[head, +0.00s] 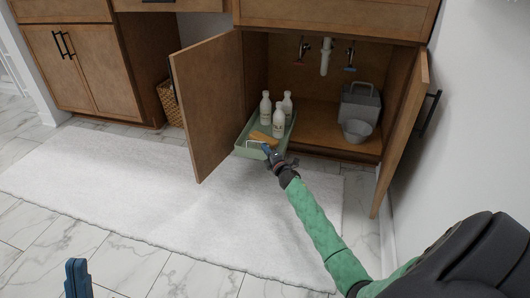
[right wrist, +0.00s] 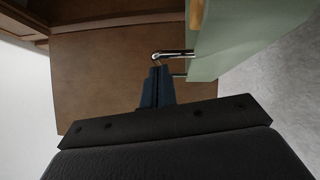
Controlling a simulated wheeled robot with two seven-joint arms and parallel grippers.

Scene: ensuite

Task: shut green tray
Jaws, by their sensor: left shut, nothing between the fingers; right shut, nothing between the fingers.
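The green tray (head: 242,151) is slid partly out of the open cabinet under the sink. It holds white bottles (head: 279,118) and a tan item (head: 264,137). A metal handle (head: 257,142) is on its front. My right gripper (head: 267,150) is shut at the tray's front, by the handle. In the right wrist view the shut fingers (right wrist: 157,72) are close to the metal handle (right wrist: 172,54) and the tray's green side (right wrist: 225,40); I cannot tell whether they touch. My left gripper (head: 77,265) is shut and empty, low at the left, far from the tray.
The left cabinet door (head: 208,105) and right cabinet door (head: 402,135) stand open on either side. A grey caddy (head: 360,108) and a grey bucket (head: 357,131) stand inside, right of the tray. A white rug (head: 150,190) covers the floor in front.

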